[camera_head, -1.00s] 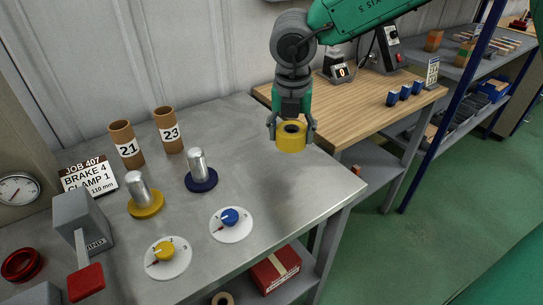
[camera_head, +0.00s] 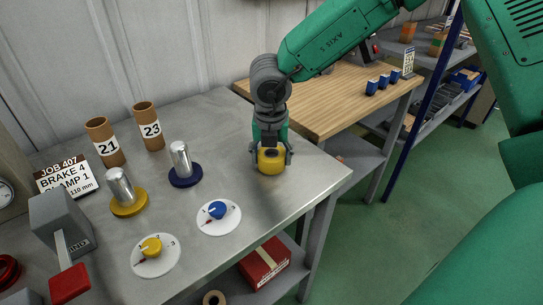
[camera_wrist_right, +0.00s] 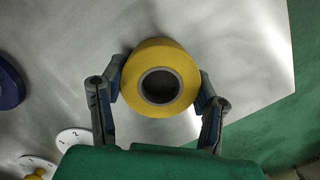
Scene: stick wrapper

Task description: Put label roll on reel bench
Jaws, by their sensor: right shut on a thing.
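The yellow label roll (camera_head: 271,164) is between the fingers of my right gripper (camera_head: 271,153), which is shut on it. In the right wrist view the roll (camera_wrist_right: 148,64) shows its dark core hole, with my right gripper's fingers (camera_wrist_right: 158,90) on either side. The roll is at or just above the metal reel bench (camera_head: 232,130), near its right edge; I cannot tell whether it touches. On the bench stand a metal spindle with a yellow base (camera_head: 128,203) and a spindle with a dark blue base (camera_head: 185,177). My left gripper is not in view.
Two brown tubes marked 21 (camera_head: 104,140) and 23 (camera_head: 148,125) stand behind the spindles. A yellow dial (camera_head: 155,256) and a blue dial (camera_head: 218,217) lie in front. A grey device with a red lever (camera_head: 68,284) is at left. The bench between spindles and roll is clear.

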